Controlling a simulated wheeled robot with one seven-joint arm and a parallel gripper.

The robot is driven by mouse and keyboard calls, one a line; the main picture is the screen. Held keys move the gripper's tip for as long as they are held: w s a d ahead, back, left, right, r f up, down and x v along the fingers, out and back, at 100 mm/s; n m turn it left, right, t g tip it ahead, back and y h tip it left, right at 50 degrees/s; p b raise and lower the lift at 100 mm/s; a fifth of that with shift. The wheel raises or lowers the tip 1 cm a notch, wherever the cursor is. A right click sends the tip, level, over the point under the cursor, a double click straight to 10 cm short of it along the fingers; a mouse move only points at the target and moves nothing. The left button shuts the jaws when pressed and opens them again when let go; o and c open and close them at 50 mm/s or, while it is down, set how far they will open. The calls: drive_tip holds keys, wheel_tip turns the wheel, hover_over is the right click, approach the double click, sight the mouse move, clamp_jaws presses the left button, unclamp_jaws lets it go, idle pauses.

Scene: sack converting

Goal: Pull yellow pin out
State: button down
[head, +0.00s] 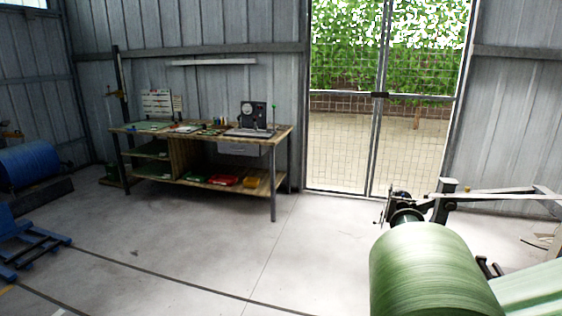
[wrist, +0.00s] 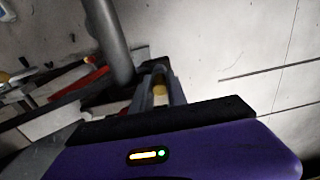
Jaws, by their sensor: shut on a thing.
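My gripper (wrist: 157,80) shows in the wrist view, with its purple body across the bottom and its two grey fingers in the middle. It is shut on a small yellow thing, which looks like the yellow pin (wrist: 160,90). Only a small rounded part of the pin shows between the fingers; the rest is hidden. I cannot tell whether it still sits in a hole. My gripper does not show in the head view.
A large green roll (head: 425,268) lies on a machine frame at the right of the head view. A workbench (head: 283,134) stands by the back wall. A grey post (wrist: 108,40) rises close beyond the fingers. The concrete floor (head: 190,235) is largely clear.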

drive_tip(key=shift+r, duration=0.15)
drive_tip(key=shift+d+r+p, duration=0.1)
drive_tip(key=shift+r+p, duration=2.75)
drive_tip(key=shift+p, duration=0.05)
drive_tip(key=shift+r, duration=0.1)
drive_tip(key=shift+r+p, duration=0.45)
drive_tip(key=shift+p, duration=0.1)
